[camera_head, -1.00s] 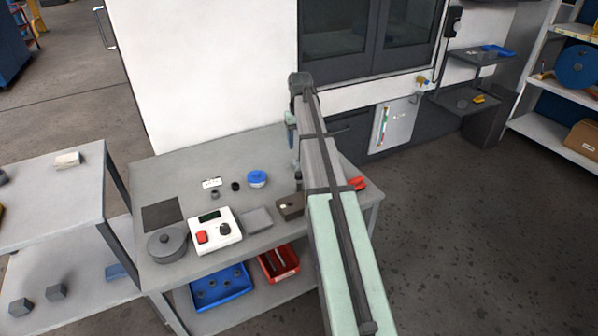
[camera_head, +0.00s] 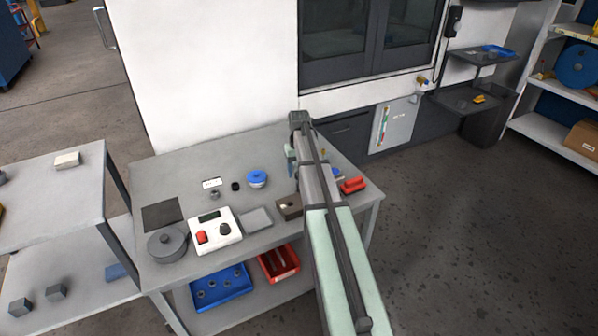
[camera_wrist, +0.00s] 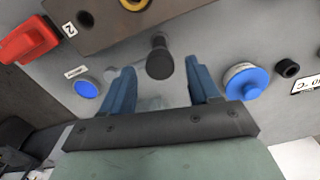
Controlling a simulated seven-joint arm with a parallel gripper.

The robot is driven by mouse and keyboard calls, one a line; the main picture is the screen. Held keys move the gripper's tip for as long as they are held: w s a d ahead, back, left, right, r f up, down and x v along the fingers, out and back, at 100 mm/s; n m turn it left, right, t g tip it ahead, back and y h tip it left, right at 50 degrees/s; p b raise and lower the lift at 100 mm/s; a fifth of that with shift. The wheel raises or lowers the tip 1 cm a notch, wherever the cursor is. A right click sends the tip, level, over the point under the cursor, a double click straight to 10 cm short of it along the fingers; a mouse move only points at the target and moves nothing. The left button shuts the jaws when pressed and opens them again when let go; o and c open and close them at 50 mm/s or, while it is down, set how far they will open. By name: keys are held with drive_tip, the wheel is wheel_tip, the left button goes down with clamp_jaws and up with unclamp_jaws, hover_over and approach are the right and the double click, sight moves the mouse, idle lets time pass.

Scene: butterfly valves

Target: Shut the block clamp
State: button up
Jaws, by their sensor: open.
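A brown block (camera_head: 285,209) stands near the bench's front edge. In the wrist view this block (camera_wrist: 105,22) fills the upper left and shows a dark hole, part of a yellow ring and a "2" tag beside it. A red part (camera_wrist: 30,40) lies left of it; it also shows in the head view (camera_head: 353,186). I cannot tell for sure which is the block clamp. My gripper (camera_wrist: 161,68) is open and empty above the bench. A black knob-headed post (camera_wrist: 159,60) appears between its fingertips, apart from both; the arm hides it in the head view.
A blue-capped part (camera_wrist: 248,82) and a black ring (camera_wrist: 287,68) are right of my gripper in the wrist view. A blue disc (camera_wrist: 86,88) is at its left. A white control box (camera_head: 214,231) and round grey pot (camera_head: 167,243) occupy the bench's front left.

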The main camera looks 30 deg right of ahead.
drive_tip(key=shift+f, duration=0.5)
drive_tip(key=shift+c, duration=0.3)
clamp_jaws()
